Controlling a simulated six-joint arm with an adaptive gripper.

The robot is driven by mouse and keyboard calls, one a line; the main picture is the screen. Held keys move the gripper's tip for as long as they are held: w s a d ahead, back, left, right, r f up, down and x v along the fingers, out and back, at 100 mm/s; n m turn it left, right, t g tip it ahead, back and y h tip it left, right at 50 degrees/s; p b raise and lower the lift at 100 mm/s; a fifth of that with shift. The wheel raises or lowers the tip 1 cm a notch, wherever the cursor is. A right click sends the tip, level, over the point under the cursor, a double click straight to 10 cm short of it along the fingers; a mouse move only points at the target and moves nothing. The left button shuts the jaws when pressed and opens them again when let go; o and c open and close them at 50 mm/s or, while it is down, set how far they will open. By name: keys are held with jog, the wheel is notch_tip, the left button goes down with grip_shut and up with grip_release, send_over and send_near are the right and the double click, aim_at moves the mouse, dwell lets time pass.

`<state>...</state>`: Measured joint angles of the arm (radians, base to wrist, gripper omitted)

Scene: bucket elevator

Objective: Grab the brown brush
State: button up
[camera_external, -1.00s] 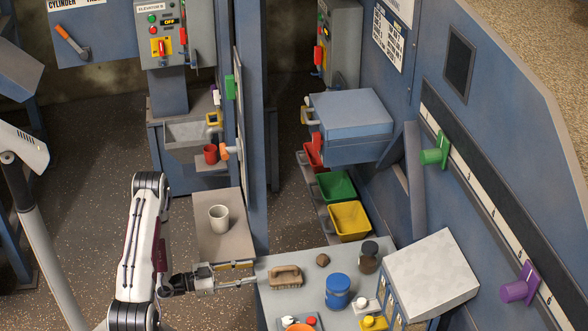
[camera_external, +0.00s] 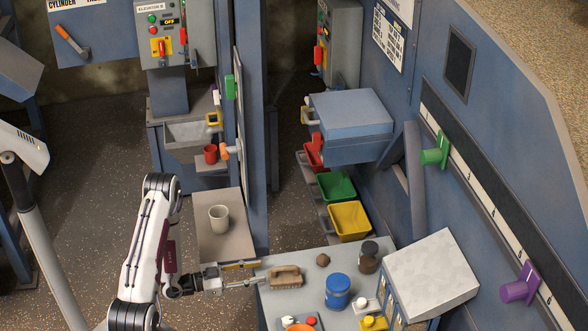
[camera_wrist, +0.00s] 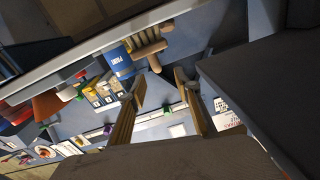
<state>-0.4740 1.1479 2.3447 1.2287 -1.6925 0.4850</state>
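The brown brush (camera_external: 286,277) lies on the left part of the grey table (camera_external: 300,258). In the wrist view the brush (camera_wrist: 150,44) shows near the top, beyond my fingertips. My gripper (camera_external: 256,273) is at the table's left edge, just left of the brush, with its fingers pointing toward it. In the wrist view my gripper (camera_wrist: 160,82) has its two fingers spread with nothing between them. A gap shows between the fingertips and the brush.
A blue paint can (camera_external: 338,291) stands right of the brush. A dark jar (camera_external: 369,257) and a small brown lump (camera_external: 323,260) are behind it. A white cup (camera_external: 219,218) stands on a ledge behind my gripper. Yellow (camera_external: 349,221) and green (camera_external: 336,187) bins are farther back.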

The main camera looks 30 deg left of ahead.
aim_at(285, 274)
jog(key=shift+w+d, duration=0.2)
jog(key=shift+d, duration=0.05)
dwell(0.3)
jog(key=shift+d+x, duration=0.2)
jog(key=shift+x, duration=2.15)
jog(key=shift+f, duration=0.15)
grip_shut()
